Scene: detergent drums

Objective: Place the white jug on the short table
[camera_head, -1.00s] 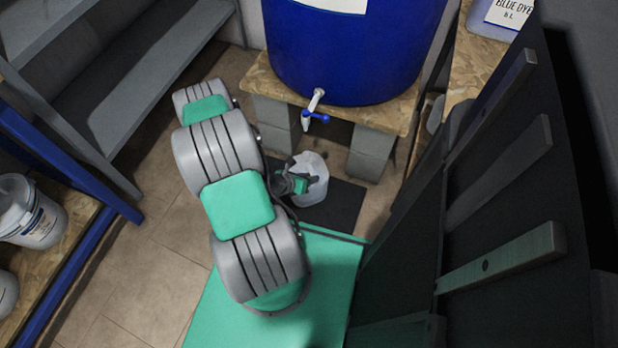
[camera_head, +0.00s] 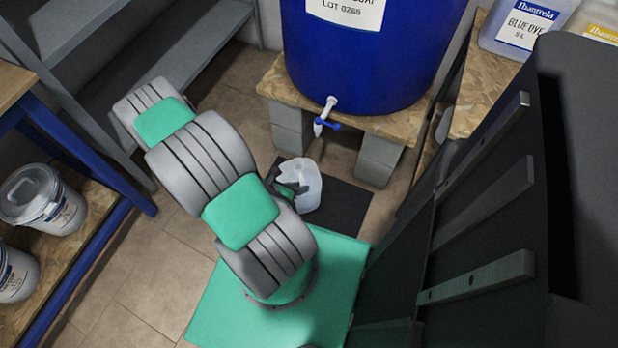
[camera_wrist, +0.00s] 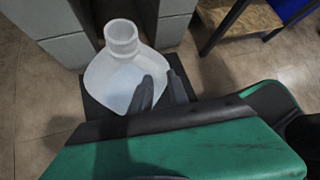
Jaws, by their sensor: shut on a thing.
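The white jug (camera_head: 308,182) is translucent and sits low, over the dark mat (camera_head: 343,208) in front of the blue drum's stand. In the wrist view the jug (camera_wrist: 121,72) looks upright, with its open round neck toward the top. My gripper (camera_head: 290,190) is at the jug's left side in the head view, shut on it. In the wrist view my dark fingers (camera_wrist: 160,92) overlap the jug's near right side. The part they hold is hidden. I cannot tell whether the jug's base touches the mat.
A blue drum (camera_head: 375,55) with a tap (camera_head: 328,117) stands on a board on grey blocks (camera_head: 378,158), close behind the jug. White buckets (camera_head: 45,200) sit on a shelf at left. Tiled floor is clear at lower left.

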